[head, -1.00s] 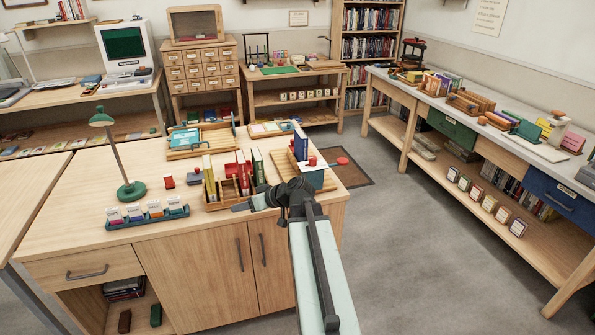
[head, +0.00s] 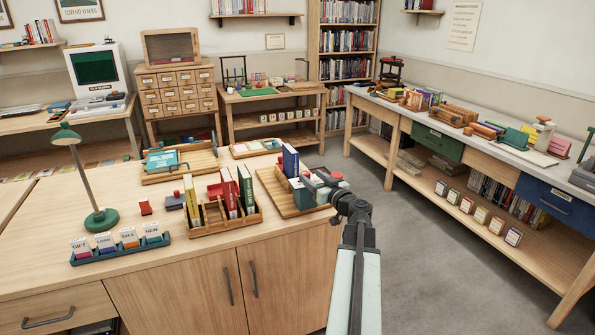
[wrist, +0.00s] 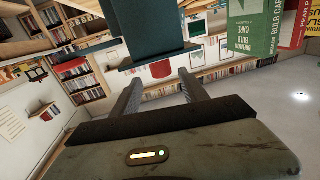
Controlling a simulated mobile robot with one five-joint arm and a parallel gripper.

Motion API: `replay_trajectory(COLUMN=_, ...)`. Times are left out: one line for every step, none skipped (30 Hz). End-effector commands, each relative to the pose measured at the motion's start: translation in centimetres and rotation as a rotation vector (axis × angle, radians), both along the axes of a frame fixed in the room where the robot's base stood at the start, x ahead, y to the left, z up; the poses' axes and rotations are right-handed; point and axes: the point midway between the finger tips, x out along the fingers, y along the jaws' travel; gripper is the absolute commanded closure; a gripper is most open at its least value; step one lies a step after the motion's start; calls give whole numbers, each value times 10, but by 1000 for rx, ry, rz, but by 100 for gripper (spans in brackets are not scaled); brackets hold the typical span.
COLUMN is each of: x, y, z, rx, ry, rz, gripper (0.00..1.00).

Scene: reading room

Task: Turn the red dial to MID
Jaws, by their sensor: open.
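A teal block-shaped device (head: 302,194) stands on a wooden tray at the right end of the near counter. A small red part (head: 308,174) shows on its top and another red part (head: 336,177) just to the right. I cannot tell which of these is the dial. In the wrist view a red round piece (wrist: 160,69) shows just past and between my fingertips, under a teal plate (wrist: 157,57). My gripper (wrist: 159,82) is open, with nothing held between its fingers. In the head view it is close to the device and partly hides it. No dial marking is readable.
A blue book (head: 290,160) stands behind the device. A wooden rack (head: 225,222) with green, red and yellow books is to the left. A green lamp (head: 100,220) and a card holder (head: 122,248) stand farther left. The floor (head: 420,240) at right is clear.

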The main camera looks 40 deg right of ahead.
Motion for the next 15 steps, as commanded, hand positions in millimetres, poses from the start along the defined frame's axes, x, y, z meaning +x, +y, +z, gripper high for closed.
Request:
replay_trajectory(x=8, y=-2, z=0, rx=0, ry=0, rz=3, gripper=48)
replay_trajectory(x=13, y=-2, z=0, rx=0, ry=0, rz=3, gripper=48)
replay_trajectory(x=19, y=-4, z=0, rx=0, ry=0, rz=5, gripper=48)
replay_trajectory(x=25, y=-4, z=0, rx=0, ry=1, rz=6, gripper=48)
replay_trajectory(x=31, y=-6, z=0, rx=0, ry=1, rz=7, gripper=48)
replay_trajectory(x=39, y=-8, z=0, rx=0, ry=1, rz=7, gripper=48)
replay_trajectory(x=45, y=-9, z=0, rx=0, ry=1, rz=6, gripper=48)
replay_trajectory(x=51, y=-10, z=0, rx=0, ry=1, rz=7, gripper=48)
replay_trajectory(x=58, y=-11, z=0, rx=0, ry=1, rz=8, gripper=48)
replay_trajectory(x=63, y=-12, z=0, rx=0, ry=1, rz=8, gripper=48)
replay_trajectory(x=66, y=-13, z=0, rx=0, ry=1, rz=7, gripper=48)
replay_trajectory(x=70, y=-14, z=0, rx=0, ry=1, rz=6, gripper=48)
replay_trajectory(x=72, y=-14, z=0, rx=0, ry=1, rz=6, gripper=48)
replay_trajectory(x=73, y=-14, z=0, rx=0, ry=1, rz=6, gripper=48)
replay_trajectory(x=73, y=-13, z=0, rx=1, ry=1, rz=6, gripper=48)
